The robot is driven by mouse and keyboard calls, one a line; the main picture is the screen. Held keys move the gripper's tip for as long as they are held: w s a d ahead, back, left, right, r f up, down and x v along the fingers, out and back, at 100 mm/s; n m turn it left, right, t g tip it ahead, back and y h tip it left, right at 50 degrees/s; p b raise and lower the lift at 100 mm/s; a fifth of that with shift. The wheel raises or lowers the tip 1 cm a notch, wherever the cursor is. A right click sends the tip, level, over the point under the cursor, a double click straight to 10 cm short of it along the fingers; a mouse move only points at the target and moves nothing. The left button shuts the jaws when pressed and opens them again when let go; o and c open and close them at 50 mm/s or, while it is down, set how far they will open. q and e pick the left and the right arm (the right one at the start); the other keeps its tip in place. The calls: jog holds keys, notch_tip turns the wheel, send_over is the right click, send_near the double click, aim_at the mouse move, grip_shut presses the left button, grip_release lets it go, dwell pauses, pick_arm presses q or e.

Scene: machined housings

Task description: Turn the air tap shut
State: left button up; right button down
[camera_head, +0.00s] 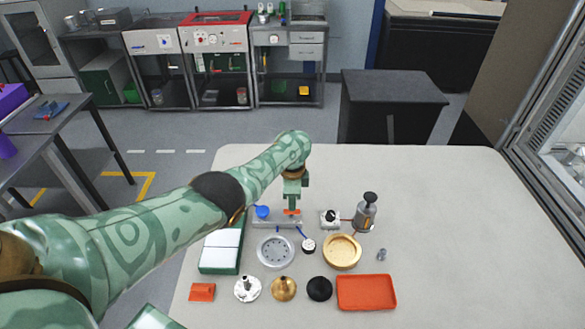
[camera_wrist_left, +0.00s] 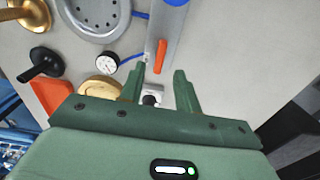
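The air tap's orange lever (camera_head: 292,212) sits on a grey metal bar (camera_head: 274,224) that also carries a blue knob (camera_head: 262,211). In the left wrist view the orange lever (camera_wrist_left: 161,57) lies roughly along the length of the bar (camera_wrist_left: 166,32). My left gripper (camera_head: 293,204) points down just above the lever. In the wrist view its two fingers (camera_wrist_left: 160,78) are apart with nothing gripped, and the lever shows just beyond the tips. I cannot tell whether a finger touches it. My right gripper is not in view.
A pressure gauge (camera_head: 308,245) on a blue hose, a grey perforated disc (camera_head: 275,251) and a gold dish (camera_head: 342,251) lie in front. A small black-knobbed block (camera_head: 330,219) and a dark-capped bottle (camera_head: 366,213) stand right.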

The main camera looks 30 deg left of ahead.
pick_arm(q)
notch_tip(320, 180, up, 12)
jog(key=p, duration=0.5)
jog(key=shift+f, duration=0.1)
